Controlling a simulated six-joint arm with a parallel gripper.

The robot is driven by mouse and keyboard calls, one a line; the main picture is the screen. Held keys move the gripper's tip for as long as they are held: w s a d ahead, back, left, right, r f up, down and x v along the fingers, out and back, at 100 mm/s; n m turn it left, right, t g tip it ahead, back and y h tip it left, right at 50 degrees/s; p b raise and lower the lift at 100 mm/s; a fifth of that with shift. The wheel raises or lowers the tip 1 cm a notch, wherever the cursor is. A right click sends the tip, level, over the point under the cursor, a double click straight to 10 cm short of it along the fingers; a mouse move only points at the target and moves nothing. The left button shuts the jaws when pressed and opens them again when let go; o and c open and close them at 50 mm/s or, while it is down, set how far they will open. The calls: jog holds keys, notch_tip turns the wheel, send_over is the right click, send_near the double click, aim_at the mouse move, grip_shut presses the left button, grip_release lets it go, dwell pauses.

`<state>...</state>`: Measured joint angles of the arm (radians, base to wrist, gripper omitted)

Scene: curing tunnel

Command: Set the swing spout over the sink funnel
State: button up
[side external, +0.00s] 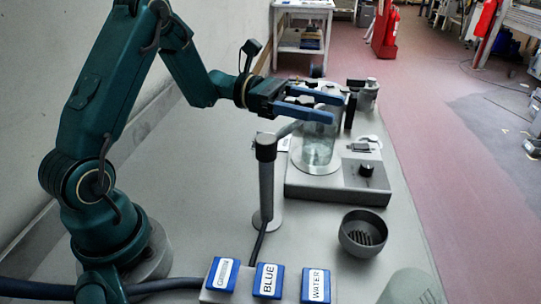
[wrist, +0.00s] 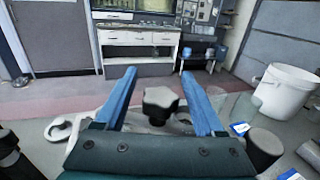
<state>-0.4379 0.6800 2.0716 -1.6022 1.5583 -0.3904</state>
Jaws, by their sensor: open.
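The swing spout (side external: 289,129) extends from the dark-capped top of an upright grey post (side external: 266,190) in the side view. It points right and slightly up toward a clear glass vessel (side external: 318,150), and its tip is partly hidden. The sink funnel (side external: 363,234), a dark round bowl with a slotted grate, sits at the lower right, away from the spout. My gripper (side external: 337,108) is open and empty, with blue fingers above the vessel, to the right of the post. In the wrist view, a dark lobed knob (wrist: 160,103) appears between the fingers of my gripper (wrist: 159,73).
The vessel stands on a grey unit (side external: 335,188) with a black knob. Blue-edged blocks labelled BLUE (side external: 268,281) and WATER (side external: 316,286) are at the front. A white bucket (wrist: 286,92) shows at right in the wrist view. Bench lies clear between post and funnel.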

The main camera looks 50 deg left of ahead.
grip_shut()
dwell(1.3)
